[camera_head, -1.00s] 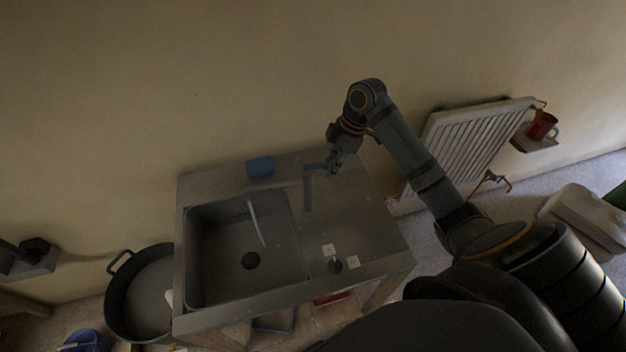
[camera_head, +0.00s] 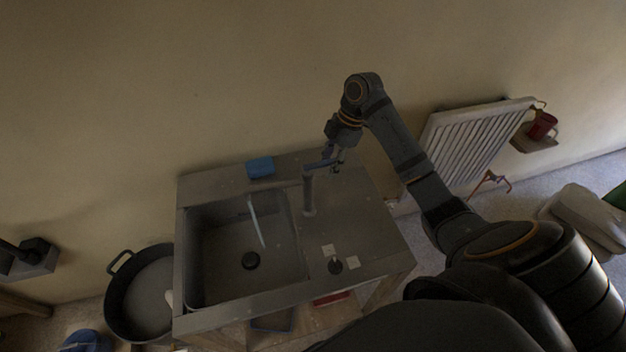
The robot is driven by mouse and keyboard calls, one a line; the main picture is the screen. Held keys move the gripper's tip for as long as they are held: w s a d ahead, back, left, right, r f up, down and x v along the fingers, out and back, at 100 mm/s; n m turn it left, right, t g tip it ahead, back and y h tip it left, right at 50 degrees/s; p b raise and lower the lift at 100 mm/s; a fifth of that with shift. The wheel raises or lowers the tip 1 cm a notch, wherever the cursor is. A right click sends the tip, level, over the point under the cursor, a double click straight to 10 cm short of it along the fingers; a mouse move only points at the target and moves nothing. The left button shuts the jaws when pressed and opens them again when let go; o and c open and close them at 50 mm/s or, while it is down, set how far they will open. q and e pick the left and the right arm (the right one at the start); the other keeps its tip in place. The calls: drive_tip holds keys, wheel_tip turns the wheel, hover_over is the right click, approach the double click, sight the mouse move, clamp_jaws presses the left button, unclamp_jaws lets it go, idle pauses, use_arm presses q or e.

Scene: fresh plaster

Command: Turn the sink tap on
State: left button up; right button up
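The grey sink (camera_head: 225,238) is set into a metal counter against the wall. The tap (camera_head: 309,192) stands upright on the counter, right of the basin. A bluish lever (camera_head: 318,165) at its top points right, towards my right gripper. My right gripper (camera_head: 334,162) is at the lever's outer end and seems to touch it. The fingers are small and dark here, so I cannot tell whether they are open or shut. A pale bluish streak (camera_head: 256,220) shows over the basin; I cannot tell whether it is water. My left gripper is not in view.
A blue sponge (camera_head: 260,167) lies on the counter behind the basin. Small white pieces (camera_head: 328,250) and a dark round thing (camera_head: 335,267) lie at the front right. A radiator (camera_head: 475,143) is on the wall at right. A black tub (camera_head: 140,290) stands left of the sink.

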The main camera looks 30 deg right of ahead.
drive_tip(key=p+v, duration=0.7)
drive_tip(key=v, duration=0.2)
drive_tip(key=shift+p, duration=0.4)
drive_tip(key=v, duration=0.2)
drive_tip(key=shift+d+r, duration=0.15)
drive_tip(key=shift+r, duration=0.2)
